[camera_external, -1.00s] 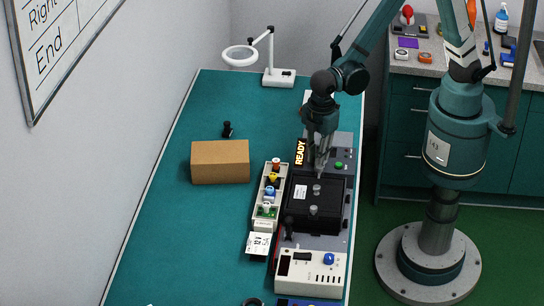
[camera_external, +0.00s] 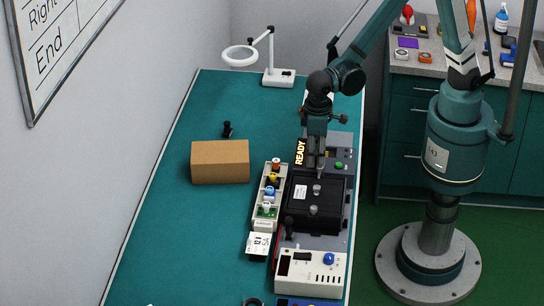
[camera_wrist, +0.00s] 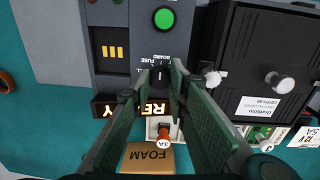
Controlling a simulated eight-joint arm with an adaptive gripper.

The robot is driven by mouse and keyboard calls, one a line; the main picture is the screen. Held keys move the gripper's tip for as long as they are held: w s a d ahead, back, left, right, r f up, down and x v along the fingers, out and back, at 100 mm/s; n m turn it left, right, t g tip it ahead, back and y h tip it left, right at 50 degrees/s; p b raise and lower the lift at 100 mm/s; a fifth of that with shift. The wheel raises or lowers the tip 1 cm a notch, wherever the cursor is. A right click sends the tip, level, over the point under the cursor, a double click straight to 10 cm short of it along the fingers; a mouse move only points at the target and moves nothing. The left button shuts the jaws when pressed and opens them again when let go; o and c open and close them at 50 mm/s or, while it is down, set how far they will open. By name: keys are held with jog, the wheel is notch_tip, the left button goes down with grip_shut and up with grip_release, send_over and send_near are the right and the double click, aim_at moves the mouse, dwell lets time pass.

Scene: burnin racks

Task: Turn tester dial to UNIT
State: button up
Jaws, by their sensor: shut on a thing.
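The tester dial (camera_wrist: 160,76) is a small black knob with a light pointer mark, on the grey panel of the tester (camera_wrist: 107,14). In the external view my gripper (camera_external: 316,172) points down at the tester's far part, beside the lit READY sign (camera_external: 300,152), and hides the dial.
A green button (camera_wrist: 163,18) sits close above the dial. The black lidded box (camera_external: 318,197) with pale knobs is right beside my gripper. A strip of coloured parts (camera_external: 257,225) lies at the left.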

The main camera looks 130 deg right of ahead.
jog(key=m, duration=0.4)
jog(key=shift+b, duration=0.35)
jog(key=o, duration=0.9)
jog(key=shift+r, duration=0.2)
jog(key=shift+w+r, duration=0.2)
jog(key=shift+r, duration=5.65)
